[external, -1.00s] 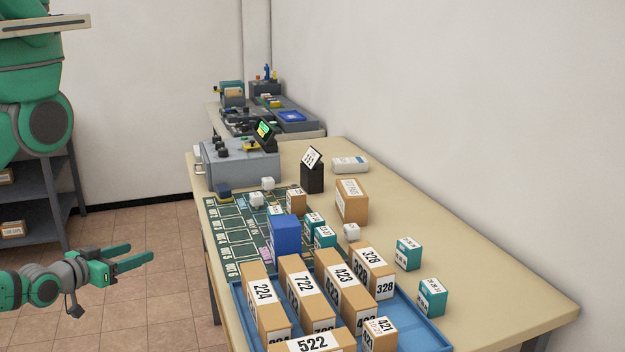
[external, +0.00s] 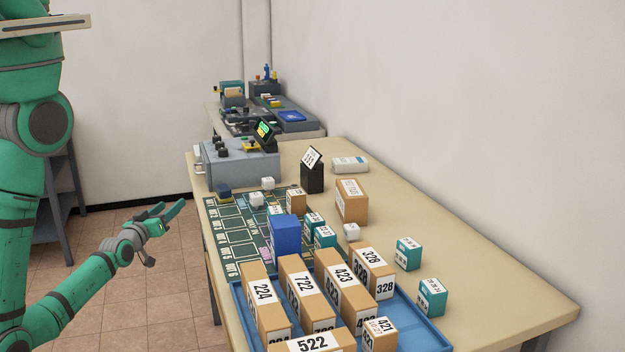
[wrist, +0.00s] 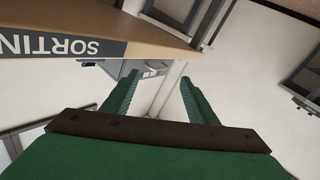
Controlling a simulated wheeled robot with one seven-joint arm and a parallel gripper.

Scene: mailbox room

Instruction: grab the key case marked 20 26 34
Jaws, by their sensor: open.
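Several teal-and-white key cases stand on the table. One (external: 431,298) is at the right beside the blue tray, and another (external: 408,254) is a little behind it. Two more, one (external: 314,222) and a nearer one (external: 325,238), are by the blue block. Their markings are too small to read surely, so I cannot tell which is 20 26 34. My green gripper (external: 174,211) is open and empty, left of the table and apart from every case. The wrist view shows its two spread fingers (wrist: 160,98) and no key case.
A blue tray (external: 416,333) of numbered cartons fills the near table end. A blue block (external: 286,236) stands on the green mat (external: 238,237). A grey machine (external: 240,166) is at the far left. The table's right side is mostly clear.

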